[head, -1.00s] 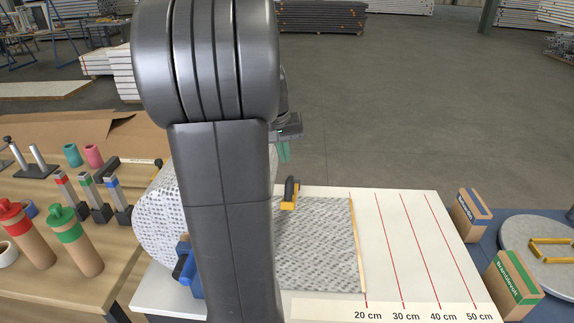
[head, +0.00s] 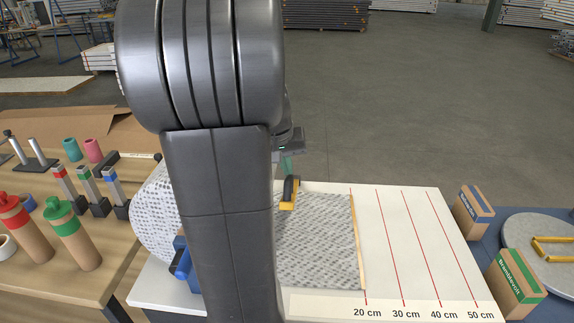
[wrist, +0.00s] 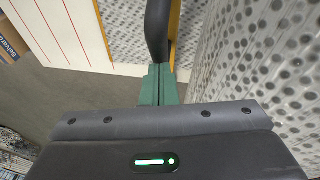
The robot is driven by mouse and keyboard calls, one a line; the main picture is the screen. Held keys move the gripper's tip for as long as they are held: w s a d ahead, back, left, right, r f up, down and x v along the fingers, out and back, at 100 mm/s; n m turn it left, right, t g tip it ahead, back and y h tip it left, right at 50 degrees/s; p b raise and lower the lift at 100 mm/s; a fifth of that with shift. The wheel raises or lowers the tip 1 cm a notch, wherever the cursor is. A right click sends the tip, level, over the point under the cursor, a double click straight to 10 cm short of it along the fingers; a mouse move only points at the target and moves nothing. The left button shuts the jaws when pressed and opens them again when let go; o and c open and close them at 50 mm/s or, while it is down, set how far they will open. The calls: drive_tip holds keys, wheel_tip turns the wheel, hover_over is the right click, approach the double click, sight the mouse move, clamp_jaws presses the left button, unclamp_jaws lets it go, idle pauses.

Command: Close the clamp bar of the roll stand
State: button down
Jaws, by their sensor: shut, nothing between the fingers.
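The patterned roll (head: 153,215) lies at the left of the white table, partly hidden by my arm, with its sheet (head: 320,245) drawn out to the right. A black handle (head: 289,188) with a yellow part (head: 288,207) stands at the sheet's far edge. The handle (wrist: 157,30) and a yellow strip (wrist: 174,28) also show in the wrist view. The rest of the clamp bar is hidden behind my arm. My gripper (head: 287,168) has green fingers, shut and empty. In the wrist view its tips (wrist: 160,68) are at the handle's end; I cannot tell whether they touch.
Blue stand parts (head: 180,262) show at the near left. The white table (head: 425,225) is clear to the right, with red length lines. Cartons (head: 518,275) stand beyond it. A wooden bench (head: 60,285) with bottles and tools is at the left.

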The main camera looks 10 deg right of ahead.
sight(285, 199)
drive_tip(key=shift+s+a+f+t+h+b, duration=0.1)
drive_tip(key=shift+s+a+f+t+b, duration=0.2)
drive_tip(key=shift+s+f+b, duration=1)
drive_tip(key=shift+s+a+f+t+h+b, duration=0.15)
drive_tip(key=shift+s+f+t+b, duration=0.25)
drive_tip(key=shift+f+b, duration=1.05)
drive_tip(key=shift+s+a+f+t+h+b, duration=0.1)
drive_tip(key=shift+s+a+f+t+b, duration=0.45)
drive_tip(key=shift+b, duration=1.5)
drive_tip(key=shift+s+d, duration=0.2)
drive_tip(key=shift+d, duration=0.1)
